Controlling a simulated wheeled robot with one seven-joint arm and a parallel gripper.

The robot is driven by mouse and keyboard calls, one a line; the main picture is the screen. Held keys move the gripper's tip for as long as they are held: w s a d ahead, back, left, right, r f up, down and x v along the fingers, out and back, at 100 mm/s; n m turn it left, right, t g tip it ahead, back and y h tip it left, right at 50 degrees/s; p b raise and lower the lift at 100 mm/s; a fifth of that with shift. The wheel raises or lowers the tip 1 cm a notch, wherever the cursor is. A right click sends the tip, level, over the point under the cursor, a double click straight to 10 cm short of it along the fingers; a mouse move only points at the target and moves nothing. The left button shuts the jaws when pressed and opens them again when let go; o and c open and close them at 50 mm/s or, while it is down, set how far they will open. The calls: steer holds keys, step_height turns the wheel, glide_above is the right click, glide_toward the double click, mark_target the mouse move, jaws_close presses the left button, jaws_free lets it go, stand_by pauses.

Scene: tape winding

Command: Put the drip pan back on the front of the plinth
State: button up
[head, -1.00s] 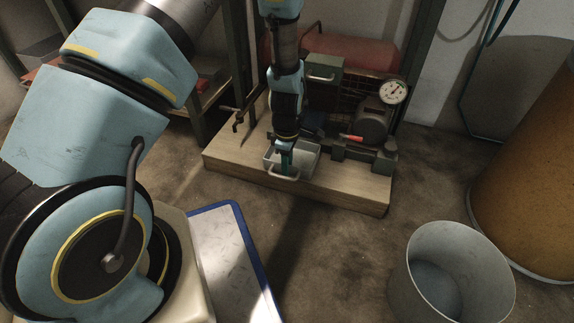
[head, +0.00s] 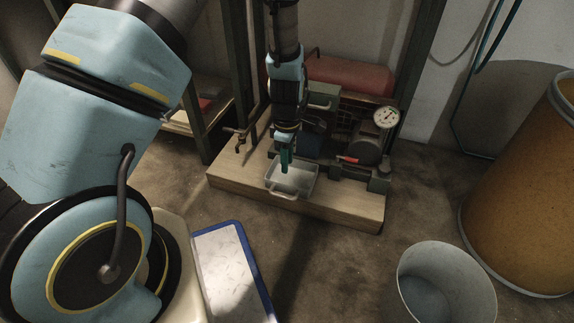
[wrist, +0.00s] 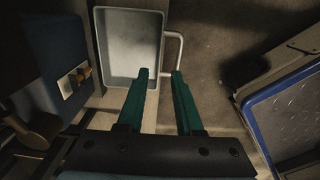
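The drip pan (head: 300,179), a shallow grey metal tray with a loop handle (head: 284,196), sits on the front part of the wooden plinth (head: 340,211), its handle toward the front edge. In the wrist view the pan (wrist: 130,45) looks empty, with the handle on its right side. My gripper (head: 286,171) has teal fingers and is above the pan.
Behind the pan, the plinth carries a machine with a dial gauge (head: 386,117) and a red-handled part (head: 349,160). A grey bucket (head: 445,285) and a brown drum (head: 525,190) stand at right. A blue-edged panel (head: 232,270) is at front left. Floor before the plinth is clear.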

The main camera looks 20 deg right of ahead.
steer(key=shift+r, duration=0.65)
steer(key=w+a+r+m, duration=0.2)
steer(key=w+a+r, duration=0.1)
steer(key=a+r, duration=0.45)
steer(key=w+a+r+m, duration=0.2)
steer(key=a+r+m, duration=0.1)
steer(key=a+r, duration=0.45)
steer(key=s+a+r+m, duration=0.2)
steer(key=a+r, duration=0.1)
steer(key=a, duration=0.4)
steer(key=s+a+r+m+t, duration=0.1)
steer(key=s+a+r+m, duration=0.2)
steer(key=a, duration=0.5)
steer(key=shift+a+r+m+t, duration=0.25)
steer(key=shift+r+m+t, duration=0.05)
steer(key=shift+r, duration=0.4)
step_height(320, 180, up, 47)
steer(key=p, duration=4.7)
